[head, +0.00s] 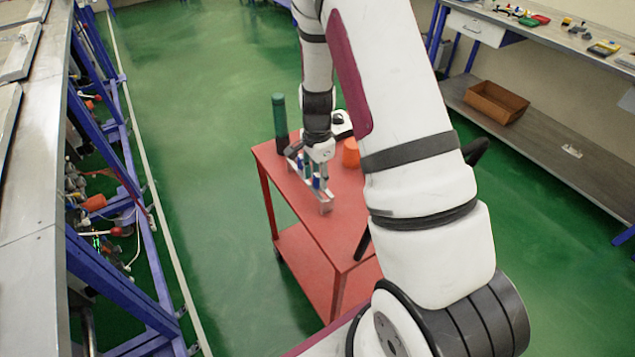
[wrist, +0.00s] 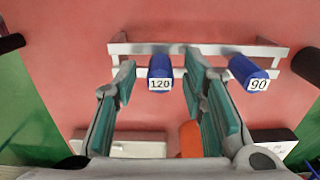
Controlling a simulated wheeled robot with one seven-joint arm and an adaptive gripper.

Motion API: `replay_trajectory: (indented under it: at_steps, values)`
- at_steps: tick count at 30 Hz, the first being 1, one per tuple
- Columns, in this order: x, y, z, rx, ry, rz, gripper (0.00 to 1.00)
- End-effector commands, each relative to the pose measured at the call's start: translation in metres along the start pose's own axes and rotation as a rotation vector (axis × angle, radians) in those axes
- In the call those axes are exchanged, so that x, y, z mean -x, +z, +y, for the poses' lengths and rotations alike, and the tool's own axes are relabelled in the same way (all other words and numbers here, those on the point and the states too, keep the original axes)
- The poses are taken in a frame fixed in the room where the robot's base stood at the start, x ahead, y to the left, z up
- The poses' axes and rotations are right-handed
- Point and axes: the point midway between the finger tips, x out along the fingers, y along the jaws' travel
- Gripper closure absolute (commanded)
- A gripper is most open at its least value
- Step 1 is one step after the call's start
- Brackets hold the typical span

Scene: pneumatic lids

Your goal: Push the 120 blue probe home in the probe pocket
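The 120 blue probe (wrist: 160,68) stands at a white rack (wrist: 200,49) in the wrist view, its white "120" label facing the camera. The 90 blue probe (wrist: 247,70) is at the same rack, to the right. My gripper (wrist: 160,80) is open, with one teal-padded finger on each side of the 120 probe and gaps visible on both sides. In the head view, my gripper (head: 314,151) is over the rack (head: 324,197) on the red cart. The small blue probes there cannot be told apart. I cannot identify the probe pocket in either view.
The red cart (head: 345,240) also holds a tall dark green cylinder (head: 280,118), an orange cup (head: 351,153) and a white device (head: 341,124). A workbench (head: 30,170) runs along the left. A shelf with a brown bin (head: 497,102) is at the right. Green floor lies open between.

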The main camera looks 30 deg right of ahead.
Motion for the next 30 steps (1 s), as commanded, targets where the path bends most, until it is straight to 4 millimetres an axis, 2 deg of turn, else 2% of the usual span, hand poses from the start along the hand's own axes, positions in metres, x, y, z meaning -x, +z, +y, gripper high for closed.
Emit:
replay_trajectory:
  at_steps: [5, 9, 10, 17, 30]
  values:
    - [0.000, 0.000, 0.000, 0.000, 0.000, 0.000, 0.64]
    - [0.000, 0.000, 0.000, 0.000, 0.000, 0.000, 0.96]
    - [0.000, 0.000, 0.000, 0.000, 0.000, 0.000, 1.00]
    - [0.002, 0.000, 0.000, 0.000, -0.001, 0.000, 1.00]
    - [0.026, 0.000, 0.000, 0.000, -0.002, 0.000, 1.00]
